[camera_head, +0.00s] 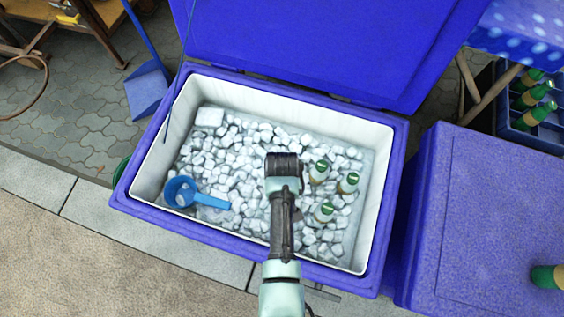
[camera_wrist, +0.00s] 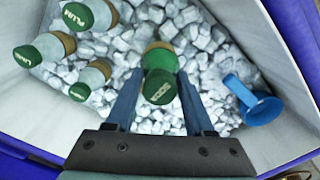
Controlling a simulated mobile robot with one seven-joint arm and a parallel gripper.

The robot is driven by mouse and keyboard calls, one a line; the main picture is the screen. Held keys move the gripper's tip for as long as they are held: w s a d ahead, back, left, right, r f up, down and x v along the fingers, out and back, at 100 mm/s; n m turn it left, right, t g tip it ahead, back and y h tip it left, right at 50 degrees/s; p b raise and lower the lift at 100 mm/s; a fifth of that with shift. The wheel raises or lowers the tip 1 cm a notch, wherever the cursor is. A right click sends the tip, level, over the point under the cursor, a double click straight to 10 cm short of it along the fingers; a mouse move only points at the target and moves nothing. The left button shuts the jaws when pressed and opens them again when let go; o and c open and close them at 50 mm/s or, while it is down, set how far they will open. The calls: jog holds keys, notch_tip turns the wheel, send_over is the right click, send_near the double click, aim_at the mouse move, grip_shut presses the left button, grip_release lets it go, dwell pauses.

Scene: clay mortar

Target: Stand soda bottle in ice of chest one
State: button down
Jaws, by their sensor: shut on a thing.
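Chest one (camera_head: 330,272) is an open blue cooler with a white inside, filled with ice cubes (camera_head: 235,150). My gripper (camera_head: 284,165) is over the middle of the ice. In the wrist view my gripper (camera_wrist: 157,85) is shut on a soda bottle (camera_wrist: 159,62) with a green cap, seen from above between the fingers. The bottle looks roughly upright; its lower part is hidden, so I cannot tell how deep it reaches. In the head view my gripper hides it. Three other green-capped bottles (camera_head: 318,172) stand in the ice to the right.
A blue scoop (camera_head: 190,192) lies on the ice at the left. The blue lid (camera_head: 310,45) is open at the back. A closed blue chest (camera_head: 485,215) stands at right, with a green-capped bottle (camera_head: 546,277) at its edge. A crate (camera_head: 548,138) holds bottles.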

jog(key=shift+w+f+b, duration=0.1)
jog(key=shift+f+b, duration=1.95)
jog(key=shift+f, duration=1.7)
jog(key=shift+c, duration=1)
grip_release()
jog(key=shift+o, duration=0.4)
jog(key=shift+o, duration=0.6)
notch_tip(320, 180, up, 27)
jog(key=p, duration=2.7)
